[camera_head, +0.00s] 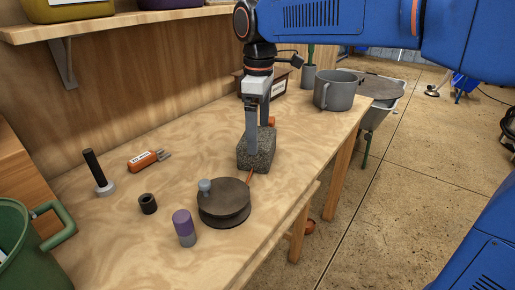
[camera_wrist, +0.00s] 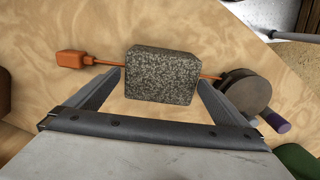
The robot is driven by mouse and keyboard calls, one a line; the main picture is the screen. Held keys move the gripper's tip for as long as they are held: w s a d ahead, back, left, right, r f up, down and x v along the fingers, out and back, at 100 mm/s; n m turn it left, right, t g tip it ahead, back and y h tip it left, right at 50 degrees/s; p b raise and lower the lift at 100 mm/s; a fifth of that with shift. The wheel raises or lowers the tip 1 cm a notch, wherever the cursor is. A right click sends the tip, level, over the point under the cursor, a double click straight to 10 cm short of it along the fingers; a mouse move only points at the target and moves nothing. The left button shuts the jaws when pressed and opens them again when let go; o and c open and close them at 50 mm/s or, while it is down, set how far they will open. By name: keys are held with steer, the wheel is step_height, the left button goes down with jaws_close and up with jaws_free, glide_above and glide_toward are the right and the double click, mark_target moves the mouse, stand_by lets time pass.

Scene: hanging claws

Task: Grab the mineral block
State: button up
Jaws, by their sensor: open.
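The mineral block, a grey speckled block (camera_head: 258,157), sits on the wooden workbench (camera_head: 180,115) in the head view. It also shows in the middle of the wrist view (camera_wrist: 162,75). My gripper (camera_head: 257,143) is above it pointing down, its fingertips at the block's upper part. In the wrist view my open fingers lie to the left and right of the block, with a small gap visible on the left; contact on the right is unclear. The block's underside is hidden.
An orange-handled rod (camera_wrist: 72,59) runs behind or under the block. A dark round turntable (camera_head: 224,203) with a grey knob stands close in front. A purple-and-grey cylinder (camera_head: 184,227), black ring (camera_head: 148,204) and grey mug (camera_head: 336,90) are also on the bench.

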steer(key=shift+a+f, duration=0.15)
steer(key=shift+f, duration=2.6)
steer(key=shift+r, duration=0.1)
steer(key=c, duration=1.8)
